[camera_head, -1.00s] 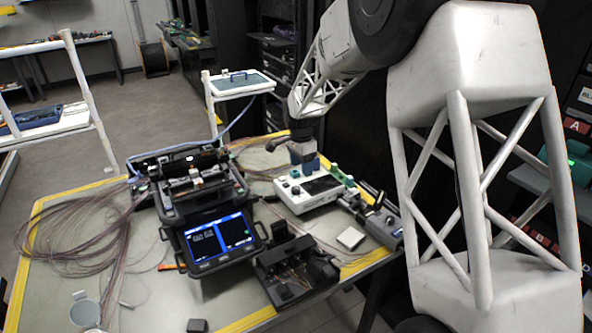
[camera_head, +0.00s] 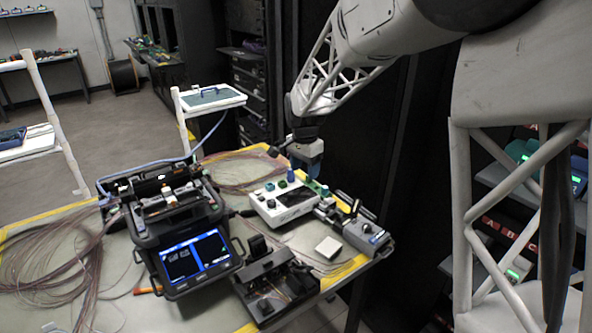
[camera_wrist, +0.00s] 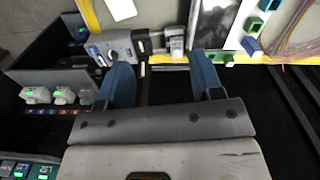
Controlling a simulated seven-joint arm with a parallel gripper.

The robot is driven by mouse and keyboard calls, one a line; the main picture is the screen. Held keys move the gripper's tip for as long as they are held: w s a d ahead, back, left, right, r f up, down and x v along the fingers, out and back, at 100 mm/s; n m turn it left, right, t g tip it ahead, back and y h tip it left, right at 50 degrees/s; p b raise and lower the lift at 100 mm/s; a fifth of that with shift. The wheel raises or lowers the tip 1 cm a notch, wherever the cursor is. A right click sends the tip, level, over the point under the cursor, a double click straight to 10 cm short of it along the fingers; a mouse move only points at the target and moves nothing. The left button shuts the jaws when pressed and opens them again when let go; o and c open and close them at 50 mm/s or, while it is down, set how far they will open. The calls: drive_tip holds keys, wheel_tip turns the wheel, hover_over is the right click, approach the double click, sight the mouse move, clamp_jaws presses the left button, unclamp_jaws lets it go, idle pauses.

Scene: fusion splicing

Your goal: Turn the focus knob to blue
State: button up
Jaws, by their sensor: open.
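A white device (camera_head: 268,208) with a dark screen stands on the table in the head view. Small green and blue parts, including a blue one (camera_head: 291,175), line its far edge; I cannot tell which part is the focus knob. In the wrist view the device (camera_wrist: 238,22) is at the top right, with a blue block (camera_wrist: 251,46) at its edge. My gripper (camera_head: 305,163) is behind and above the device in the head view. In the wrist view my gripper (camera_wrist: 161,60) has its two blue fingers wide apart, with nothing between them.
A splicer with a lit screen (camera_head: 195,262) stands left of the device. A black fixture (camera_head: 272,287) is in front, and a grey box (camera_head: 367,238) and a white pad (camera_head: 328,247) are to the right. Loose fibres (camera_head: 50,255) cover the table's left side. Dark racks stand behind.

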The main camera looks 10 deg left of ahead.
drive_tip(key=s+d+r+n, duration=0.1)
drive_tip(key=s+d+r, duration=0.3)
drive_tip(key=d, duration=0.2)
drive_tip(key=shift+s, duration=0.2)
drive_tip(key=shift+a, duration=0.1)
idle(0.3)
drive_tip(key=n, duration=0.9)
hover_over(271, 201)
drive_tip(key=shift+h, duration=0.3)
drive_tip(key=f, duration=1.4)
drive_tip(key=shift+a+f, duration=0.2)
drive_tip(key=shift+a, duration=0.1)
drive_tip(key=shift+s+f, duration=0.1)
drive_tip(key=shift+d+f, duration=0.15)
drive_tip(key=shift+f, duration=1.75)
drive_tip(key=shift+d+f, duration=0.15)
drive_tip(key=shift+f, duration=1.7)
drive_tip(key=c, duration=0.9)
